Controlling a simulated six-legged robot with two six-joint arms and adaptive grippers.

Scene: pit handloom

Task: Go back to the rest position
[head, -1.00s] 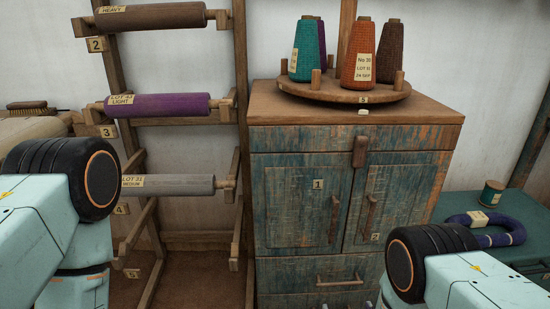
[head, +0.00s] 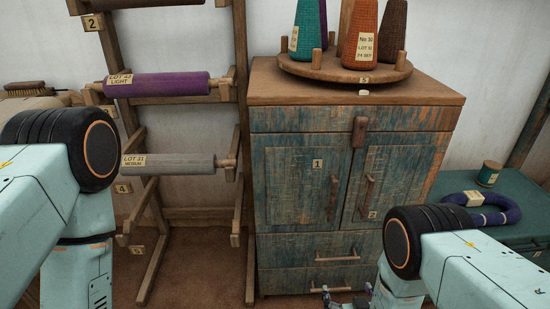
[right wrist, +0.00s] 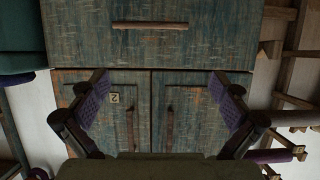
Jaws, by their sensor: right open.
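My right gripper (head: 347,297) shows at the bottom edge of the head view, low in front of the cabinet's drawers. In the right wrist view its two purple-padded fingers (right wrist: 160,80) are spread wide with nothing between them. The worn blue-green cabinet (head: 300,140) fills the space beyond them, and its drawer and two doors are shut. I cannot tell how near the fingertips are to it. My left arm comes in from the left in the head view, but its gripper is out of the picture.
A wooden rack at the left holds a purple roll (head: 156,84) and a grey roll (head: 168,164). Yarn cones, one of them orange (head: 361,35), stand on a round wooden board (head: 320,69) atop the cabinet. A green table (head: 520,222) at the right bears a dark blue ring-shaped thing (head: 500,216) and a spool (head: 489,174).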

